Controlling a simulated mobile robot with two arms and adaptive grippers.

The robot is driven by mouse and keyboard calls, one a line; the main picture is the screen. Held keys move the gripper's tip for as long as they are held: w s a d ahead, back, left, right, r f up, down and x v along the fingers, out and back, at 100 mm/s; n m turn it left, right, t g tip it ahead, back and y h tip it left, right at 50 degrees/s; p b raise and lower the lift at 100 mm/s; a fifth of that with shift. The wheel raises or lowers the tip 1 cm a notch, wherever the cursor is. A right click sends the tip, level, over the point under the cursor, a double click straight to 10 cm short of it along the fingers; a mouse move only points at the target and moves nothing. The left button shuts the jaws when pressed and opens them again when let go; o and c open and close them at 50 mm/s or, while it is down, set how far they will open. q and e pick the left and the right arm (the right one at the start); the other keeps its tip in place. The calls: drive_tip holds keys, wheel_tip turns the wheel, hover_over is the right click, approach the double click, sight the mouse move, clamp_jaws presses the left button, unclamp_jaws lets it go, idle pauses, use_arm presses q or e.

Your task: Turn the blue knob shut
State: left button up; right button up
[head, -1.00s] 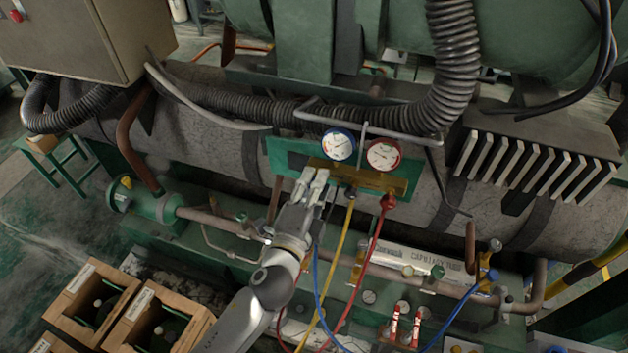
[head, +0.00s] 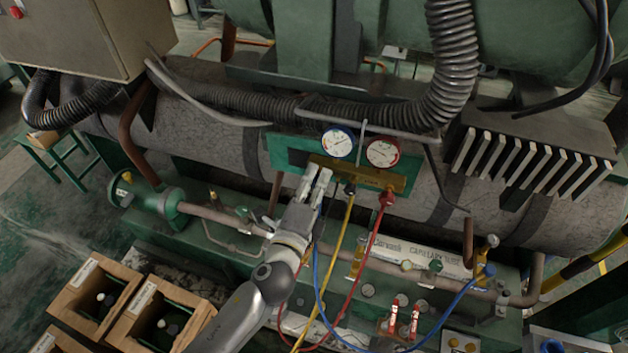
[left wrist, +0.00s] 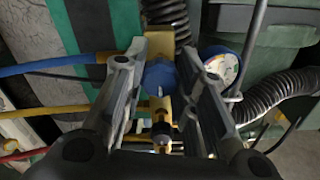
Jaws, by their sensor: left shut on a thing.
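The blue knob (left wrist: 160,77) shows in the left wrist view between the two fingers of my left gripper (left wrist: 158,88), which is shut on it. In the head view my left gripper (head: 318,176) reaches the left end of the brass manifold (head: 365,176), and its fingers hide the knob. The manifold sits under a blue-rimmed gauge (head: 338,143) and a red-rimmed gauge (head: 383,152). A red knob (head: 387,198) is at the manifold's right end. My right gripper is in neither view.
A blue hose (head: 318,285), a yellow hose (head: 338,250) and a red hose (head: 368,262) hang close by my left arm. A ribbed black conduit (head: 455,60) runs above the gauges. Wooden crates (head: 130,322) holding bottles stand at lower left.

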use_arm(q)
drive_tip(key=shift+d, duration=0.1)
drive_tip(key=o, duration=1.1)
drive_tip(key=shift+c, duration=0.2)
drive_tip(key=shift+s, duration=0.1)
drive_tip(key=shift+s+f, duration=0.1)
drive_tip(key=shift+s, duration=0.2)
drive_tip(key=v, duration=1.1)
